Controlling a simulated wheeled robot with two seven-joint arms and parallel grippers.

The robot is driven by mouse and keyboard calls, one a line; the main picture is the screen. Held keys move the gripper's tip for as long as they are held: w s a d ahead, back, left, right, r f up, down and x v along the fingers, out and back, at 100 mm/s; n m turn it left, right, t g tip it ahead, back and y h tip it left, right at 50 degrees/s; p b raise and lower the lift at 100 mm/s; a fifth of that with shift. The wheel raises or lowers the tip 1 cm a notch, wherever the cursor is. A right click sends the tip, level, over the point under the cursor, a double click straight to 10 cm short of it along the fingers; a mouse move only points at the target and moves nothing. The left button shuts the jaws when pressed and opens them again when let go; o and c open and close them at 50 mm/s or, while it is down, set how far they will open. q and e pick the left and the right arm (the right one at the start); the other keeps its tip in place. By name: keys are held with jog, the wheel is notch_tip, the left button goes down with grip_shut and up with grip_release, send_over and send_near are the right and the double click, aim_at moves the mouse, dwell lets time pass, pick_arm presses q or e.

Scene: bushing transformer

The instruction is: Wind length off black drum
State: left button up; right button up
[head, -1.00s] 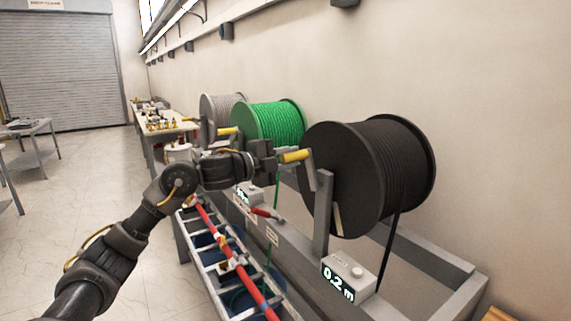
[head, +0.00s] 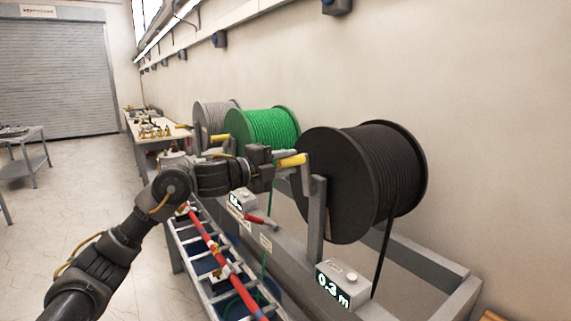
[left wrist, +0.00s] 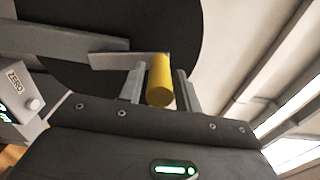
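The black drum (head: 338,185) stands on a grey frame at the right, wound with black cable, and a length of cable (head: 384,250) hangs down from it. Its crank has a yellow handle (head: 293,160). My left gripper (head: 282,160) is shut on this handle. In the left wrist view the yellow handle (left wrist: 160,80) sits between the two fingers (left wrist: 160,88), with the dark drum face (left wrist: 95,60) behind. The counter box (head: 345,284) below the drum reads 0.3 m. My right gripper is out of view.
A green drum (head: 264,128) and a grey drum (head: 212,114) stand farther along the frame. A red-handled tool (head: 260,219) is on the frame's rail. A ladder-like tray (head: 203,262) with a red bar runs below my left arm. A bench (head: 148,135) stands behind.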

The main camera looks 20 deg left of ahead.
pick_arm(q)
jog(key=shift+o, duration=1.1)
jog(key=shift+s+a+f, duration=0.1)
jog(key=shift+s+a, duration=0.05)
jog(key=b+v, duration=0.4)
jog(key=v, duration=0.6)
jog(key=shift+s, duration=0.3)
